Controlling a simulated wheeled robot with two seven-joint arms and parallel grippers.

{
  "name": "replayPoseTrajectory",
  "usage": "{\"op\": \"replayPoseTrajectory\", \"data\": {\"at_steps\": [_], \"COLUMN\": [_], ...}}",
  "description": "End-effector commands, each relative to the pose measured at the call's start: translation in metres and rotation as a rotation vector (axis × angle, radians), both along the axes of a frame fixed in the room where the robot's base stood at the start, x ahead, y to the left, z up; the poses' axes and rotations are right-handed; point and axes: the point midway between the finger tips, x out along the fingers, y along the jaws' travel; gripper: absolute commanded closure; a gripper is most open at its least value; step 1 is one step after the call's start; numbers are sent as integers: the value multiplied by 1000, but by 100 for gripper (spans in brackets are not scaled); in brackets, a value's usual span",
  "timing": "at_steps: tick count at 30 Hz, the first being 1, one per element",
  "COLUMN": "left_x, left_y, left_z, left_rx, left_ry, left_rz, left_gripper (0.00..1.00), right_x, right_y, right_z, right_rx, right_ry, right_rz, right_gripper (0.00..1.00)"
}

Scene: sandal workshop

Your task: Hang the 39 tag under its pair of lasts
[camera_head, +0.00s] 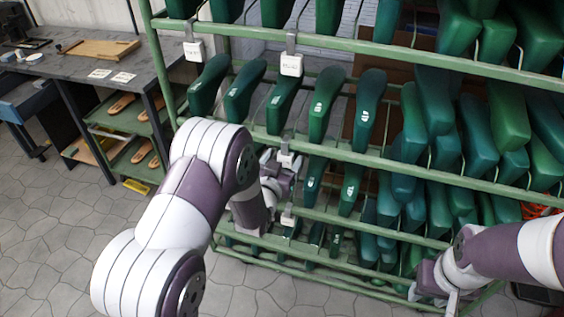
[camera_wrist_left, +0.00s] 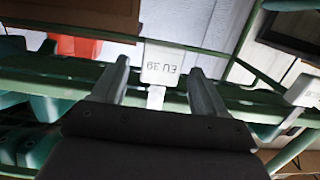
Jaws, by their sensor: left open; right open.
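A white tag (camera_wrist_left: 163,62) reading EU 39, upside down in the left wrist view, sits between the two spread fingers of my left gripper (camera_wrist_left: 161,70). A pale strip runs from the tag across a green rail. In the head view my left gripper (camera_head: 282,160) is open at a middle rail of the rack, with a white tag (camera_head: 286,159) at its fingers. Whether the fingers touch the tag I cannot tell. Green lasts (camera_head: 321,103) hang in pairs along the rails. My right gripper (camera_head: 440,292) is open and empty at the lower right, before the rack.
Other white tags hang on the green rack (camera_head: 385,155), at the upper left (camera_head: 194,51), upper middle (camera_head: 291,65) and lower down (camera_head: 288,218). A workbench (camera_head: 75,62) with sandals on shelves below stands left. The stone floor (camera_head: 50,235) at front left is clear.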

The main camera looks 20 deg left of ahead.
Motion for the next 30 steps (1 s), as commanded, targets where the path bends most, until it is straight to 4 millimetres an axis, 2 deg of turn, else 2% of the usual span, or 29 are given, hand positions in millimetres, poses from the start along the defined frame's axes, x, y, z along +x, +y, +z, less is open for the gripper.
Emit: {"op": "replayPoseTrajectory", "data": {"at_steps": [2, 5, 12, 15, 19, 23, 26, 30], "left_x": [-5, -24, -89, -108, -122, -126, -129, -162], "left_y": [0, 1, 3, 4, 4, 4, 4, 6], "left_z": [1, 5, 14, 16, 17, 16, -2, -66], "left_rx": [0, 0, 0, 0, 0, 0, 3, 18], "left_ry": [1, 3, 2, 1, 1, 2, 94, 518], "left_rz": [0, 0, 0, 0, 0, 0, 0, 1], "left_gripper": [27, 27, 27, 27, 27, 27, 27, 27], "right_x": [0, 0, 0, 0, 0, 0, 0, 0], "right_y": [0, 0, 0, 0, 0, 0, 0, 0], "right_z": [2, 5, 14, 16, 17, 16, 16, 16], "right_rx": [0, 0, 0, 0, 0, 0, 0, 0], "right_ry": [0, 0, 0, 0, 0, 0, 0, 0], "right_rz": [0, 0, 0, 0, 0, 0, 0, 0], "right_gripper": [57, 57, 57, 57, 57, 57, 57, 57]}}
